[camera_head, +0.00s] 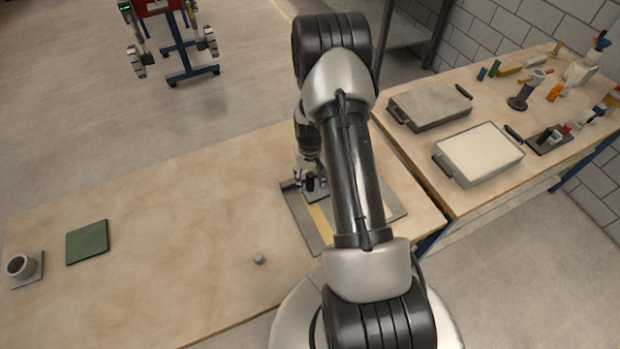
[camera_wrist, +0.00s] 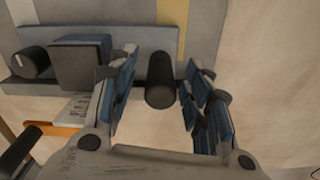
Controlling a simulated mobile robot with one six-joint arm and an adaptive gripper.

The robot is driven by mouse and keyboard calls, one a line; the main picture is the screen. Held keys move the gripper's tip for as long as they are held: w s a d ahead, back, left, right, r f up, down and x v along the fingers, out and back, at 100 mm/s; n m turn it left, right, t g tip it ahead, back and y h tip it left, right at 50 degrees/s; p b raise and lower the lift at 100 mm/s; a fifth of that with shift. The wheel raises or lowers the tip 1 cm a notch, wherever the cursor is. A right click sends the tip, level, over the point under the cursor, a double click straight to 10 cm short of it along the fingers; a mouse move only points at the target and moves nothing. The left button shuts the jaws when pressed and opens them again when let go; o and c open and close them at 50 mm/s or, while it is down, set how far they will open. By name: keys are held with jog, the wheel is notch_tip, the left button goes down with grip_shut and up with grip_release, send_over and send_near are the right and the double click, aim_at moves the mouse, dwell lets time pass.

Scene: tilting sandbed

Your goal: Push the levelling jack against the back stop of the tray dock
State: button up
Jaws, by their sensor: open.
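The tray dock (camera_head: 308,232) is a flat grey frame with a yellow strip (camera_head: 319,217), near the right end of the long wooden table; my arm hides part of it. The levelling jack appears at the dock's far end: in the wrist view it shows as a blue-grey plate (camera_wrist: 132,40) with a dark block (camera_wrist: 82,64) and a black upright knob (camera_wrist: 160,82). My gripper (camera_head: 310,180) is low over it. In the wrist view my gripper (camera_wrist: 156,92) is open, its fingers on either side of the knob with gaps visible. I cannot tell where the back stop is.
A green mat (camera_head: 87,242), a cup-like part on a plate (camera_head: 20,266) and a small grey knob (camera_head: 259,260) are on the same table. The right-hand table holds two trays (camera_head: 430,105) (camera_head: 478,153) and several tools. The table's middle is clear.

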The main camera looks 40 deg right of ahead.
notch_tip(320, 180, up, 12)
jog(key=shift+r, duration=0.1)
dwell(0.4)
jog(key=shift+o, duration=0.4)
